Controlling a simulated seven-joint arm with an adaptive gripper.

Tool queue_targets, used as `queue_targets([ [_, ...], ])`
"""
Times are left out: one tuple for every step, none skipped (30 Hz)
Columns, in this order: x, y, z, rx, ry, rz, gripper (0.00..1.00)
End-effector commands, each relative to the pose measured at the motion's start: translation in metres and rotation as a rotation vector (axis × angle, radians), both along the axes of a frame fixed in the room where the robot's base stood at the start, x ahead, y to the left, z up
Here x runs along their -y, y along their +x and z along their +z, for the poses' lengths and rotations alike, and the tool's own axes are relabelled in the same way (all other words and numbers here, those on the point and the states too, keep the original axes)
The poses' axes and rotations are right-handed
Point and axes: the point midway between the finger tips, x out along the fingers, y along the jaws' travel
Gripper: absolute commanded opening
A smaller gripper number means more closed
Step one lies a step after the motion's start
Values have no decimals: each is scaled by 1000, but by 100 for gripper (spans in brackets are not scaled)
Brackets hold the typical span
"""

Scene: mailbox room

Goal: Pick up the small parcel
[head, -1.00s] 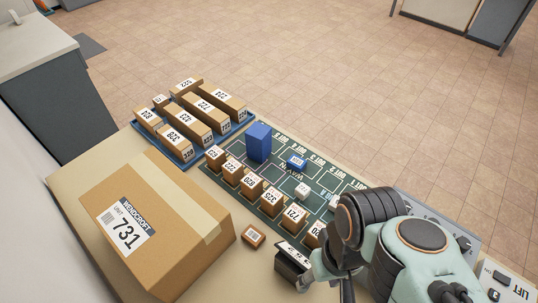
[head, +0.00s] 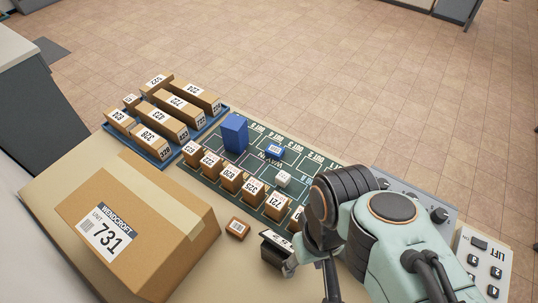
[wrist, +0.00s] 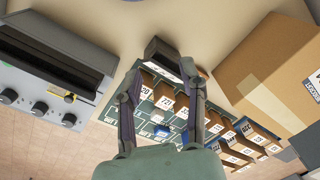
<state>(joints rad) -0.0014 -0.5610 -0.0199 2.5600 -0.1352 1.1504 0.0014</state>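A small brown parcel (head: 237,229) with a white barcode label lies on the tan counter, just right of the big 731 box. In the wrist view a bit of the small parcel (wrist: 203,71) shows beside the right finger, which partly hides it. My gripper (wrist: 163,76) is open, and I see nothing held between its fingers. In the head view my gripper (head: 307,272) is to the right of the small parcel and apart from it, partly hidden by my arm.
A black block (head: 277,249) stands between the parcel and my gripper. The big carton (head: 137,223) is at left. Several numbered boxes stand on a green mat (head: 270,169) with a blue box (head: 234,133). A blue tray (head: 176,156) holds more boxes. A LIFT keypad (head: 484,262) is at right.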

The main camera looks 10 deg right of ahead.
Motion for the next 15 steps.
queue_targets([
  [0,0,0,0,0,0,52],
  [0,0,0,0,0,0,62],
  [0,0,0,0,0,0,74],
  [0,0,0,0,0,0,79],
  [0,0,0,0,0,0,79],
  [0,0,0,0,0,0,79],
  [0,0,0,0,0,0,79],
  [0,0,0,0,0,0,79],
  [0,0,0,0,0,0,79],
  [0,0,0,0,0,0,79],
  [0,0,0,0,0,0,79],
  [0,0,0,0,0,-1,79],
  [0,0,0,0,0,-6,79],
  [0,0,0,1,0,-16,79],
  [0,3,0,12,1,-40,79],
])
